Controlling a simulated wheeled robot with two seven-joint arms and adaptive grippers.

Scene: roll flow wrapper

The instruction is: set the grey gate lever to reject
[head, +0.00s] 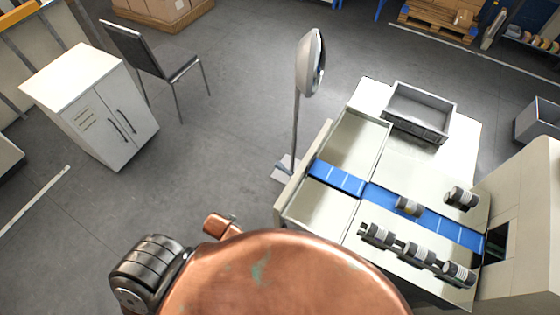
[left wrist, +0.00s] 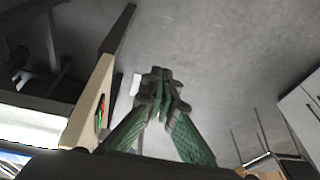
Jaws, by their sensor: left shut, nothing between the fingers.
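My left gripper (left wrist: 160,80) shows in the left wrist view, with green fingers closed together at dark tips and nothing between them. A beige panel (left wrist: 92,95) stands to the left of the fingers, apart from them. Small red and green marks (left wrist: 101,112) show on its edge. The machine with a blue belt (head: 340,178) stands at right in the head view. I cannot make out the grey gate lever in either view. The left gripper does not show in the head view, and my right gripper is in neither view.
Several dark and silver rolls (head: 408,206) are on and beside the belt. A grey tray (head: 420,108) sits at the machine's back. A silver round-headed stand (head: 308,65) is beside the machine. A white cabinet (head: 95,105) and chair (head: 150,65) stand at left. Open floor lies between.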

